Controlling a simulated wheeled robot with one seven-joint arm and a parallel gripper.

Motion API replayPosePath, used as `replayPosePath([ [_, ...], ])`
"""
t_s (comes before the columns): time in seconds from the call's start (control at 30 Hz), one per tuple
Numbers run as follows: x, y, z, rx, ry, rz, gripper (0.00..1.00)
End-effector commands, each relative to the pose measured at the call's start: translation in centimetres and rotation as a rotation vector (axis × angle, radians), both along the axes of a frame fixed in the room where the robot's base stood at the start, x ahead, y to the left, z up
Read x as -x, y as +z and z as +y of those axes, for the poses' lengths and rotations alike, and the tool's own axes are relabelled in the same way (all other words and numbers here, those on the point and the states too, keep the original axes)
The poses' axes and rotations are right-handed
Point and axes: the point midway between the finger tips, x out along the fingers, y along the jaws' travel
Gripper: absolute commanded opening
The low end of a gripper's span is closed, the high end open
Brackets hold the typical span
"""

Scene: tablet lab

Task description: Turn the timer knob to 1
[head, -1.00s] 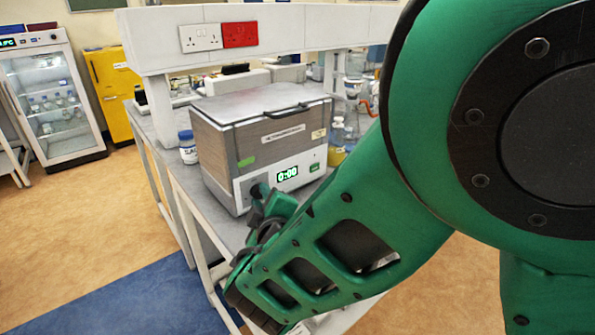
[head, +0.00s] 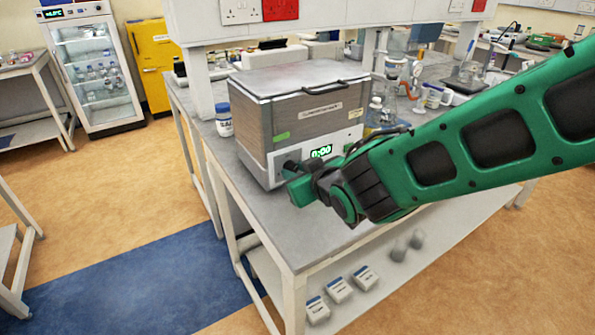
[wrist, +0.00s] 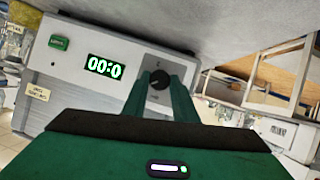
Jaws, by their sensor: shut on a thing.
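The timer is a grey box-shaped device (head: 292,108) with a lid and a light front panel, standing on the bench. Its green display (head: 321,151) reads 0:00; in the wrist view the display (wrist: 105,67) appears upside down. The dark round timer knob (wrist: 159,79) is on the panel beside the display. My gripper (wrist: 159,84) is at the panel, its two green fingers on either side of the knob and shut on it. In the head view my gripper (head: 293,178) hides most of the knob.
A white jar with a blue lid (head: 224,119) stands left of the device. Glassware (head: 388,106) stands to its right. The bench top (head: 290,225) in front is clear. Small boxes (head: 339,289) lie on the shelf below. A glass-door fridge (head: 93,72) is at the back left.

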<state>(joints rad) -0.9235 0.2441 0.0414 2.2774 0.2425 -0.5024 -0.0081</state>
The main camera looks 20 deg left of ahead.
Motion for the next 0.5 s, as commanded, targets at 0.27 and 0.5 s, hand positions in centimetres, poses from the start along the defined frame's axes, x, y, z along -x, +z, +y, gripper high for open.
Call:
replayPosePath([
  [0.27, -0.81, 0.17, -0.75, -0.166, -0.014, 0.190, 0.03],
  [0.5, -1.03, 0.11, -0.94, -0.282, -0.014, 0.325, 0.03],
])
